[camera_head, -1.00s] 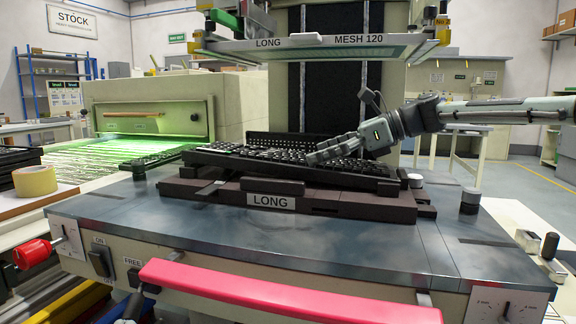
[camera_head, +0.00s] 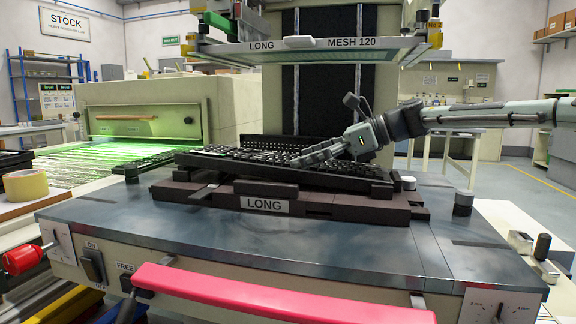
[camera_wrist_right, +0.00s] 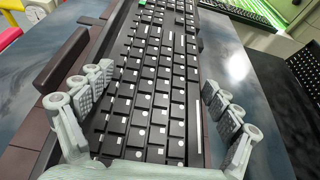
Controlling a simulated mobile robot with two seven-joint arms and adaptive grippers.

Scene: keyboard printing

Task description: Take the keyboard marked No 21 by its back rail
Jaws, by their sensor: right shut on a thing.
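A black keyboard (camera_head: 222,158) lies on the dark fixture labelled LONG (camera_head: 315,203) in the head view. No number 21 can be read on it. My right gripper (camera_head: 304,158) comes in from the right over the keyboard's middle. In the right wrist view the keyboard (camera_wrist_right: 155,100) runs lengthwise between the two fingers of the right gripper (camera_wrist_right: 158,84). Which edge is the back rail cannot be told. My left gripper is not in view.
A printing screen labelled MESH 120 (camera_head: 310,48) hangs above the fixture. Another dark keyboard (camera_head: 150,163) lies at left by the green-lit conveyor (camera_head: 75,165). A pink bar (camera_head: 280,300) crosses the machine's front. The grey plate (camera_head: 200,235) before the fixture is clear.

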